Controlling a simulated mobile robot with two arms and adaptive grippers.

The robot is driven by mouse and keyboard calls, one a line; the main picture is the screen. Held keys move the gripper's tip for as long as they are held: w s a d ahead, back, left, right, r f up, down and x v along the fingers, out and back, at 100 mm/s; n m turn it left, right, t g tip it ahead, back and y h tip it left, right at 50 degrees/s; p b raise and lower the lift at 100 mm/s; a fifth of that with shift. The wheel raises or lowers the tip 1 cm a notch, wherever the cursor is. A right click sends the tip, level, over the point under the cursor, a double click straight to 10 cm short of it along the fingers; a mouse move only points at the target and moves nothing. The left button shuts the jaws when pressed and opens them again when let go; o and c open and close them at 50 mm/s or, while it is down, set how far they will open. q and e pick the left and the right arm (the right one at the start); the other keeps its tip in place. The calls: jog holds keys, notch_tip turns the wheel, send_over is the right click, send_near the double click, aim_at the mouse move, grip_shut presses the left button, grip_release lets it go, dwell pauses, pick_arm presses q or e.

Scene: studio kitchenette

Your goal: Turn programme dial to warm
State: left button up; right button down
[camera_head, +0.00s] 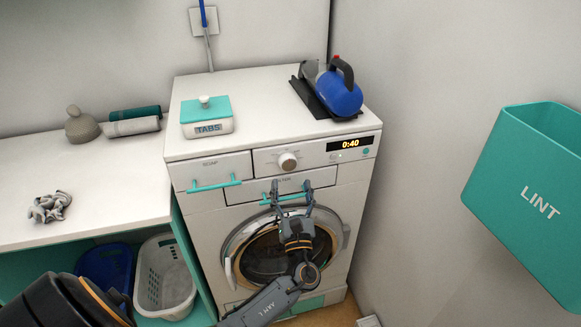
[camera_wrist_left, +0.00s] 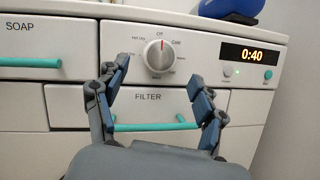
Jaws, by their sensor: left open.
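The programme dial (camera_head: 288,161) is a round silver knob on the white washing machine's front panel (camera_head: 262,161). In the left wrist view the dial (camera_wrist_left: 158,58) has its red mark at the top, by a label that seems to read OFF. Small labels ring it; most are too small to read, and I cannot make out warm. My left gripper (camera_head: 291,188) is open and empty, just below the dial in the head view. In the left wrist view its fingers (camera_wrist_left: 159,76) stand on either side of the dial's lower part, apparently not touching it. My right gripper is not in view.
The SOAP drawer (camera_head: 211,170) and FILTER drawer (camera_wrist_left: 148,97) have teal bar handles close to the gripper. A display (camera_head: 350,143) reads 0:40. A teal LINT bin (camera_head: 535,180) is on the right wall.

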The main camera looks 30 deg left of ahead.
aim_at(289, 165)
pick_arm(q)
jog(key=p+x, duration=0.1)
jog(key=x, duration=0.4)
jog(key=shift+w+a, duration=0.1)
jog(key=shift+a, duration=0.05)
jog(key=shift+r, duration=0.1)
jog(key=c, duration=1.2)
